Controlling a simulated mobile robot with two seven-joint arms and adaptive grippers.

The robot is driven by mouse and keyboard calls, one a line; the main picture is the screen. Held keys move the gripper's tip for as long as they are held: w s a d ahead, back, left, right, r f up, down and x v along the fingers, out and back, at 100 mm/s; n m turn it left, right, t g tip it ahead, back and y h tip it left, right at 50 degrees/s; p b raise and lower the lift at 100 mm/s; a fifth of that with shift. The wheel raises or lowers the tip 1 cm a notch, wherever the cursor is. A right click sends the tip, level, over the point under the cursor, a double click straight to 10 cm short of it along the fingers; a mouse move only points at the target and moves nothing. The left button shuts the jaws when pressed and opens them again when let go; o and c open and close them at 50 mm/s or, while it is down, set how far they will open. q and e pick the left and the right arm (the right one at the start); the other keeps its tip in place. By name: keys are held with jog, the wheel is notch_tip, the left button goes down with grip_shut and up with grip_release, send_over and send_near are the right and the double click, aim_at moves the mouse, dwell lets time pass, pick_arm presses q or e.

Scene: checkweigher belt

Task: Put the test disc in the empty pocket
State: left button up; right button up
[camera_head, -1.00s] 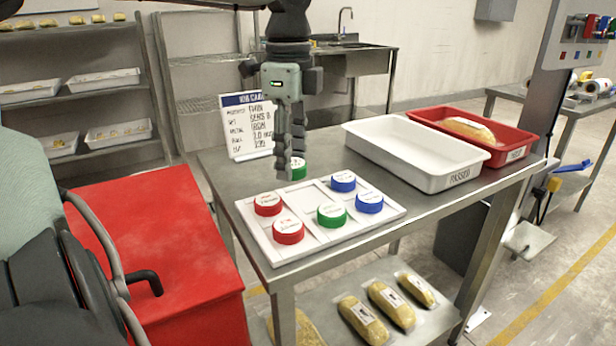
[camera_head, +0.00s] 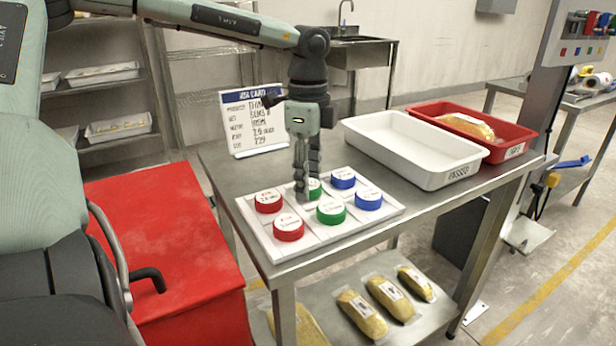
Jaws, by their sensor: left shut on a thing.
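The white pocket tray (camera_head: 259,236) lies at the front left of the steel table. Two red discs (camera_head: 268,202) fill its left column, two blue discs (camera_head: 343,178) its right column. A green disc (camera_head: 331,212) is in the front middle pocket. My left gripper (camera_head: 307,192) points down at the back middle pocket, shut on the green test disc (camera_head: 316,187). The fingers partly hide this disc. It is at or just above the pocket; I cannot tell whether it touches the bottom. My right gripper is not in view.
A white card (camera_head: 252,122) stands behind the tray. A white bin (camera_head: 415,150) and a red bin (camera_head: 510,137) with a yellow bag stand at the table's right. A red cabinet (camera_head: 165,220) is at the left. Yellow bags (camera_head: 362,315) lie on the lower shelf.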

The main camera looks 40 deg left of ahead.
pick_arm(q)
jog(key=shift+f, duration=0.1)
jog(key=o, duration=1.1)
jog(key=shift+o, duration=0.2)
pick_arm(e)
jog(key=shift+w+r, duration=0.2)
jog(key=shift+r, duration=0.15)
pick_arm(q)
jog(key=shift+r, duration=0.2)
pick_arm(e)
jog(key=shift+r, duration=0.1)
pick_arm(q)
notch_tip(320, 180, up, 2)
jog(key=shift+w+r, duration=0.1)
notch_tip(320, 180, up, 10)
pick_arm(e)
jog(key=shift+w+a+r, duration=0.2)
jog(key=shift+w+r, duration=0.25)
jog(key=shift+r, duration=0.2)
